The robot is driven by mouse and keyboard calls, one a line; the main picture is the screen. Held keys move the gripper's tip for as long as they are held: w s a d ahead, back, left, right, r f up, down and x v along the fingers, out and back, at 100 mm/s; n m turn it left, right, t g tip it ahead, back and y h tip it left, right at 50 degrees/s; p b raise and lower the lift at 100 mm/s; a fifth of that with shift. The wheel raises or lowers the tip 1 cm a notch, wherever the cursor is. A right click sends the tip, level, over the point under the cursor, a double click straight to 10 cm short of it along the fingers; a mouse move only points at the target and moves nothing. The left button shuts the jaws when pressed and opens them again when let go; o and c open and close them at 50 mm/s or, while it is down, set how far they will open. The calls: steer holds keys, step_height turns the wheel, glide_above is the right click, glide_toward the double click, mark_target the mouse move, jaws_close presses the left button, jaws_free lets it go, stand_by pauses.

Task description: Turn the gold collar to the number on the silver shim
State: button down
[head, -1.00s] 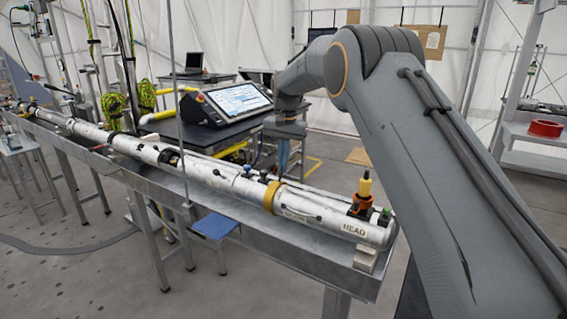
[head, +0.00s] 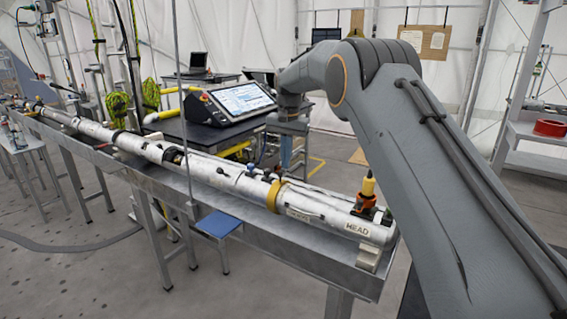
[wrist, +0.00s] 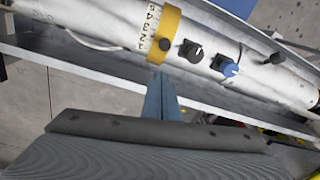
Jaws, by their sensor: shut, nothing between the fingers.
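The gold collar (head: 273,196) is a band around the long silver tube (head: 235,180), left of the HEAD label. In the wrist view the collar (wrist: 172,22) has a dark round knob on it, and a pale strip of dark marks (wrist: 149,26) runs beside its left edge; I cannot read them surely. My gripper (wrist: 160,76) shows blue fingers shut together and empty, just below the collar in the picture and apart from it. In the head view my gripper (head: 286,164) hangs behind the tube. I cannot make out the silver shim or its number.
An orange fitting with a yellow top (head: 367,200) stands near the HEAD end. The tube lies along a grey metal bench (head: 290,243). A screen (head: 243,100) stands behind.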

step_height(320, 180, up, 9)
steer(key=s+b, duration=0.2)
steer(key=b, duration=0.1)
steer(key=s+f+h, duration=0.2)
steer(key=s+d+f+h, duration=0.1)
steer(key=s+f+h, duration=0.1)
steer(key=s+f, duration=0.1)
steer(key=s+d+f+n+h, duration=0.1)
steer(key=s+f+h, duration=0.1)
steer(key=f, duration=0.1)
steer(key=shift+s+d+f, duration=0.15)
steer(key=shift+s, duration=0.05)
steer(key=s+d+f+n+t+h, duration=0.2)
steer(key=s+n+t+h, duration=0.15)
steer(key=s+h, duration=0.2)
steer(key=n+t+y, duration=0.6)
steer(key=n+t, duration=0.7)
steer(key=n, duration=0.1)
glide_toward(280, 175)
steer(key=shift+m, duration=0.25)
steer(key=p+x, duration=0.6)
steer(key=shift+w, duration=0.25)
